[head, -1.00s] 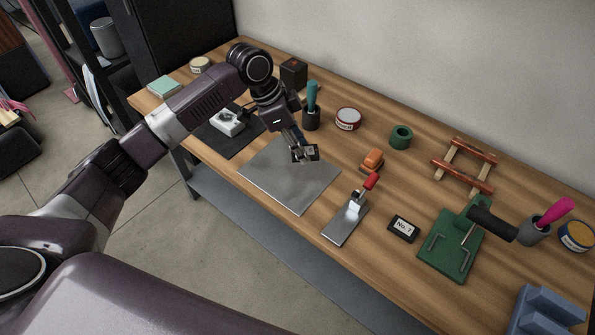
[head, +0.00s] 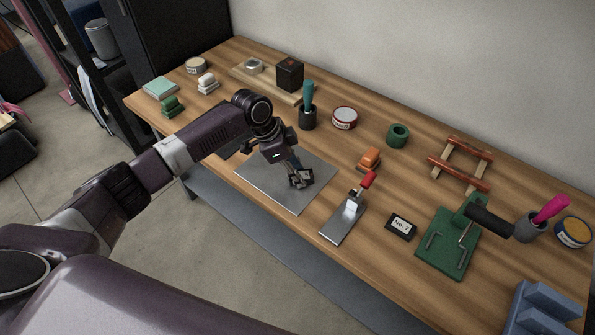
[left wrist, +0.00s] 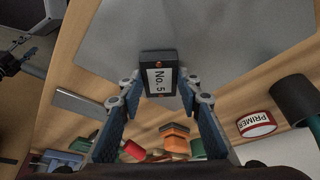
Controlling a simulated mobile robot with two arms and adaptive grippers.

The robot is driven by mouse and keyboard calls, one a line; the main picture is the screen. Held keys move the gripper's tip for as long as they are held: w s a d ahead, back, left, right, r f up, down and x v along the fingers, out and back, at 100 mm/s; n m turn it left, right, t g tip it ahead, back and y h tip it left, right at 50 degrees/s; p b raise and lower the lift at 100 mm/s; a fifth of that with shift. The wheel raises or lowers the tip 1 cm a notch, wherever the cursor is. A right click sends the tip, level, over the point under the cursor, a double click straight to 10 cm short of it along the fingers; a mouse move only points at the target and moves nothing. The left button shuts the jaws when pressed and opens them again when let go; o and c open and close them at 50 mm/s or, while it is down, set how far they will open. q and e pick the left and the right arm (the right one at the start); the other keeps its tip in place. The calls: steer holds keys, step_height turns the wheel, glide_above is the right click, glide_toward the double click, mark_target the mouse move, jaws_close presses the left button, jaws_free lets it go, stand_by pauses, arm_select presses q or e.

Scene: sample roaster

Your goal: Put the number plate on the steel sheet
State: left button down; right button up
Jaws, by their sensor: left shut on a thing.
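The number plate (left wrist: 161,82), a small dark block with a white "No. 5" label, is between the fingertips of my left gripper (left wrist: 162,88) in the left wrist view. My left gripper (head: 300,180) is shut on it. In the head view the gripper is over the right part of the grey steel sheet (head: 265,182), which lies flat on the bench. The sheet also fills the background of the wrist view (left wrist: 220,35). I cannot tell whether the plate touches the sheet. The plate is mostly hidden by the fingers in the head view. My right gripper is not in view.
A second dark plate, "No. 7" (head: 401,225), lies right of a red-handled clamp tool (head: 345,215). An orange-topped block (head: 369,159), a teal-handled tool in a cup (head: 308,110) and a round tin (head: 344,118) stand behind the sheet. A green fixture (head: 450,245) is further right.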

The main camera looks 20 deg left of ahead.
arm_select(q)
steer(key=shift+f, duration=0.1)
steer(key=c, duration=1.7)
jaws_free()
steer(key=o, duration=0.3)
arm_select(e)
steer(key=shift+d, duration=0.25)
arm_select(q)
steer(key=v, duration=1.2)
steer(key=shift+r, duration=0.25)
steer(key=shift+d, duration=0.1)
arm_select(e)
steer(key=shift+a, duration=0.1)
